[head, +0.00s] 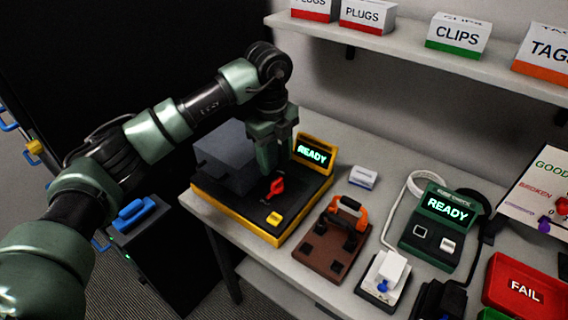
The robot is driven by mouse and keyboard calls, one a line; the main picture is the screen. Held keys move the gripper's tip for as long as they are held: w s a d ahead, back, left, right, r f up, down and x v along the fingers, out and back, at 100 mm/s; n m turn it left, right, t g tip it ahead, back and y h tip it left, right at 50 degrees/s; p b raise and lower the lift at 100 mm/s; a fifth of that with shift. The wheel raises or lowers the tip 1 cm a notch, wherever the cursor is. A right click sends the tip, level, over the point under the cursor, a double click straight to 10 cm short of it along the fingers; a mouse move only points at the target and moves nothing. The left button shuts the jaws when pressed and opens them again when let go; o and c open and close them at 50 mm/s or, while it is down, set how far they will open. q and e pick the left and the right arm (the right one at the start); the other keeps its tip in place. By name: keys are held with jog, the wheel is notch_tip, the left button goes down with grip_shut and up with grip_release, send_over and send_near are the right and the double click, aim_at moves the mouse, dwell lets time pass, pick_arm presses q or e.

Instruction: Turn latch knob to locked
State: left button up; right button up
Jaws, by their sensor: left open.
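The red latch knob (275,188) stands on the dark top of a yellow-edged station (263,235) at the left of the table. The station's small screen (313,154) reads READY. My left gripper (272,172) comes down from above, just over and behind the knob. It is open, and its fingertips look very close to the knob; I cannot tell whether they touch it. A dark grey block (226,158) sits on the station beside the gripper. My right gripper does not show.
To the right stand a brown fixture with an orange handle (348,209), a white block on a dark base (384,277), a green READY tester (440,226) and a red FAIL bin (527,286). A shelf (400,44) with labelled boxes hangs above.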

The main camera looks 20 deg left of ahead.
aim_at(277, 180)
pick_arm(q)
jog(key=shift+a+f, duration=0.1)
jog(key=shift+f, duration=0.05)
jog(key=f, duration=0.2)
jog(key=s+f+p, duration=0.1)
jog(key=f, duration=0.1)
jog(key=shift+f, duration=0.25)
jog(key=shift+w+f+p, duration=0.2)
jog(key=shift+f+p, duration=0.15)
jog(key=shift+f, duration=0.75)
jog(key=shift+d, duration=0.2)
jog(key=c, duration=1.1)
grip_shut()
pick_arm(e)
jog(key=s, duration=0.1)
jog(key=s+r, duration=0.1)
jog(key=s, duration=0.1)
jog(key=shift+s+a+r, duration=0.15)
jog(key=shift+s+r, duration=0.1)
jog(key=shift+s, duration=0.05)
